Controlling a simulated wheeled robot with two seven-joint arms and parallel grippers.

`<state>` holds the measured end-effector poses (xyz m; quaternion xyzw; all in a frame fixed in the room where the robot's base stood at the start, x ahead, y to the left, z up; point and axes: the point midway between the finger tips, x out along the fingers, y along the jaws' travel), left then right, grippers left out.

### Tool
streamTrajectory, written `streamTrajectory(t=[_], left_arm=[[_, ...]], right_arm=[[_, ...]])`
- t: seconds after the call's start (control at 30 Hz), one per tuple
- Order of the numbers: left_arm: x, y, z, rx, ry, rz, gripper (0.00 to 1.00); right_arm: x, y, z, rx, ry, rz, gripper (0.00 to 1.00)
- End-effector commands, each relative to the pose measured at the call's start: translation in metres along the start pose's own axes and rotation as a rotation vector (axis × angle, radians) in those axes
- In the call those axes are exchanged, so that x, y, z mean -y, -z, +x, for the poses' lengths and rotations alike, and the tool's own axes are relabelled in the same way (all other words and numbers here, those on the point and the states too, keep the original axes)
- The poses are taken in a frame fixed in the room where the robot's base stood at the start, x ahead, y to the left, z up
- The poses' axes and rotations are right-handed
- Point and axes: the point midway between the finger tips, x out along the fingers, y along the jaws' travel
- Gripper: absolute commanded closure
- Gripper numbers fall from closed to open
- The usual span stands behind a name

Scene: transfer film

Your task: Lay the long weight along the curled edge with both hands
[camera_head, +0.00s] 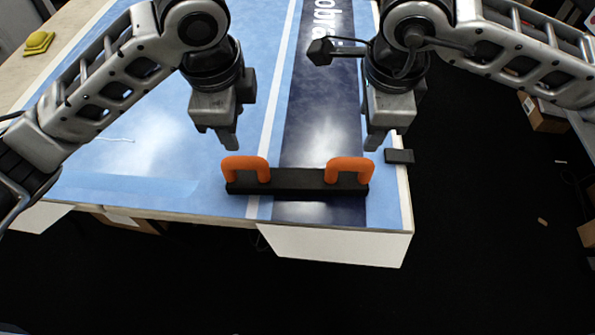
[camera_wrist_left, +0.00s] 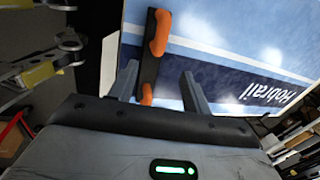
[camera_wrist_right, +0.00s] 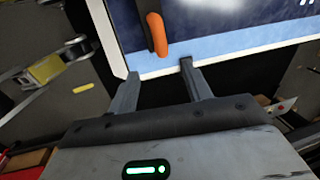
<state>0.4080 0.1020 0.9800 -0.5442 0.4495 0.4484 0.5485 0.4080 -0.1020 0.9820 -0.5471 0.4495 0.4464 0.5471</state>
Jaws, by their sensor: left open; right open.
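The long weight (camera_head: 305,182) is a black bar with two orange handles, left (camera_head: 246,168) and right (camera_head: 349,170). It lies flat on the blue printed film (camera_head: 150,140), just inside the table's front edge and across the dark printed stripe. My left gripper (camera_head: 230,143) is open and empty, above and behind the left handle. My right gripper (camera_head: 374,143) is open and empty, behind and slightly right of the right handle. The left wrist view shows the bar (camera_wrist_left: 147,72) beyond the fingers; the right wrist view shows one handle (camera_wrist_right: 157,35). I cannot make out a distinct curl in the film.
A small black block (camera_head: 399,156) sits at the table's right edge. A white sheet or panel (camera_head: 335,245) hangs below the front edge. A yellow object (camera_head: 38,42) is at the far left. Boxes (camera_head: 543,112) stand on the dark floor at right. The film left of the weight is clear.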

Motion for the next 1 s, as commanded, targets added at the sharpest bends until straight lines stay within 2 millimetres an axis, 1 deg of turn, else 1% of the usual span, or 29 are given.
streamTrajectory(t=[0.17,0.27,0.8,0.9,1.0], left_arm=[[0.0,0.001,0.007,-0.004,-0.002,-0.001,0.51],[-0.001,0.001,0.02,-0.005,-0.004,-0.002,0.51],[0.0,0.001,0.124,-0.001,-0.002,-0.003,0.51],[0.0,0.001,0.139,-0.001,-0.001,-0.003,0.51],[0.0,0.001,0.149,-0.003,0.0,-0.003,0.51]], right_arm=[[0.0,0.0,0.007,0.0,-0.003,0.002,0.51],[-0.001,0.0,0.019,0.001,-0.005,0.003,0.51],[-0.001,-0.001,0.124,0.002,-0.004,0.002,0.51],[-0.001,-0.001,0.139,0.001,-0.004,0.001,0.51],[-0.001,-0.001,0.149,0.003,-0.003,0.002,0.51]])
